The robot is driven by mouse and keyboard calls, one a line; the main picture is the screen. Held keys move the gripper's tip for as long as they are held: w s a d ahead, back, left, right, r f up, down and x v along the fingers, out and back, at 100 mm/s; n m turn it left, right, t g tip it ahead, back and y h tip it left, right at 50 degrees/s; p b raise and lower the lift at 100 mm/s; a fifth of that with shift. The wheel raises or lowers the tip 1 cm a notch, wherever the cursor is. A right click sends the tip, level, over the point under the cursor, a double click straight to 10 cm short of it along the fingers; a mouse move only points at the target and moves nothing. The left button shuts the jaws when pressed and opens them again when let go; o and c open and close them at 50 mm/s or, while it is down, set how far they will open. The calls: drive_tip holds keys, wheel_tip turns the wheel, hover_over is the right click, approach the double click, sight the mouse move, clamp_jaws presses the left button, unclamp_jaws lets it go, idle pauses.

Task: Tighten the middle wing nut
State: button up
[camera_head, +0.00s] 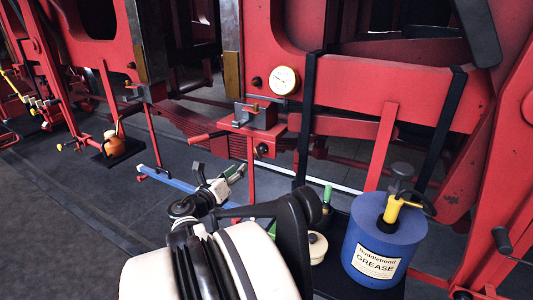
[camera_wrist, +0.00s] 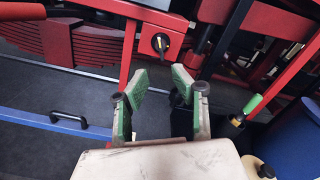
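My gripper (camera_head: 232,178) is in the middle of the head view, in front of the red frame. In the wrist view its two green-padded fingers (camera_wrist: 160,82) stand apart with nothing between them. I cannot make out a clear wing nut shape, nor tell which one is the middle wing nut.
A blue grease drum (camera_head: 375,240) with a black-and-yellow pump stands at the right. A blue bar (camera_head: 170,179) lies low at the left. A gauge (camera_head: 285,80) is above. An orange can (camera_head: 113,143) stands far left. Dark floor at left is clear.

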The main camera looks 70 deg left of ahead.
sight(257, 153)
drive_tip(key=p+x, duration=0.2)
drive_tip(key=x, duration=1.1)
drive_tip(key=shift+w+p, duration=0.1)
drive_tip(key=shift+p, duration=0.25)
clamp_jaws()
